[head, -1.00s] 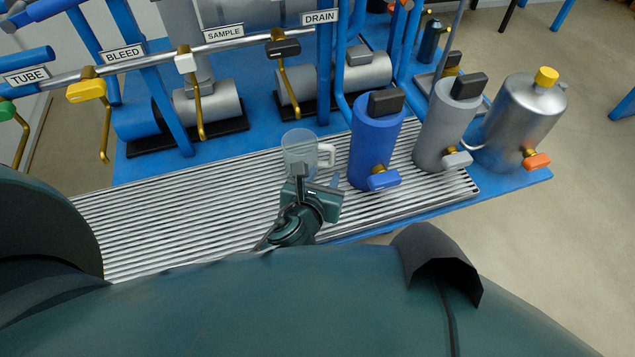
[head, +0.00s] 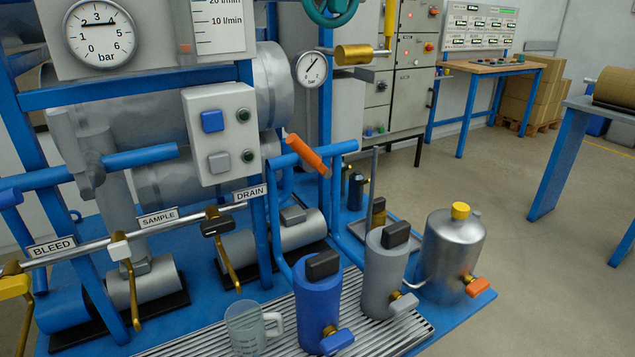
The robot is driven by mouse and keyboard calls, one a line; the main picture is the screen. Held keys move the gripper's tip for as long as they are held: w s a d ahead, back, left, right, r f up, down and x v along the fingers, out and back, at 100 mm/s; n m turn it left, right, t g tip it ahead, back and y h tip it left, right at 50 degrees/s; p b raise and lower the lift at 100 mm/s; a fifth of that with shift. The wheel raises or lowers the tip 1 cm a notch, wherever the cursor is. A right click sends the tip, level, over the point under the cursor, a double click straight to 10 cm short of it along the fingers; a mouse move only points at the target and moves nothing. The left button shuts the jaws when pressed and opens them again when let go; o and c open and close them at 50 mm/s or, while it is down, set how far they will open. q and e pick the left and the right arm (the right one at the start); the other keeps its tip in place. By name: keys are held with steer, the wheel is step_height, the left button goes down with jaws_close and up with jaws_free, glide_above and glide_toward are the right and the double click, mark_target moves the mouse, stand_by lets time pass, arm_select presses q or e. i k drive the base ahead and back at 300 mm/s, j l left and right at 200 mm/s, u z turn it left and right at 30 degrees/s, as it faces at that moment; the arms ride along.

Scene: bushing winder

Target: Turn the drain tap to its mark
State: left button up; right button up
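The DRAIN label (head: 250,192) hangs on the rail at the left of the head view. The tap nearest below and left of it has a black handle (head: 216,226) and a brass spout (head: 232,268) that points down. I cannot make out a mark on this tap. The SAMPLE label (head: 158,217) and a tap with a white handle (head: 119,247) are further left. A clear jug (head: 243,328) with a handle stands upright on the ribbed grating (head: 400,333). Neither of my grippers shows in the head view now.
A blue cylinder (head: 317,305), a grey cylinder (head: 382,275) and a silver tank (head: 450,255) stand right of the jug. A grey button box (head: 220,135) and blue frame pipes are above the rail. Open floor (head: 510,230) lies to the right.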

mark_target(217, 225)
steer(key=k, duration=1)
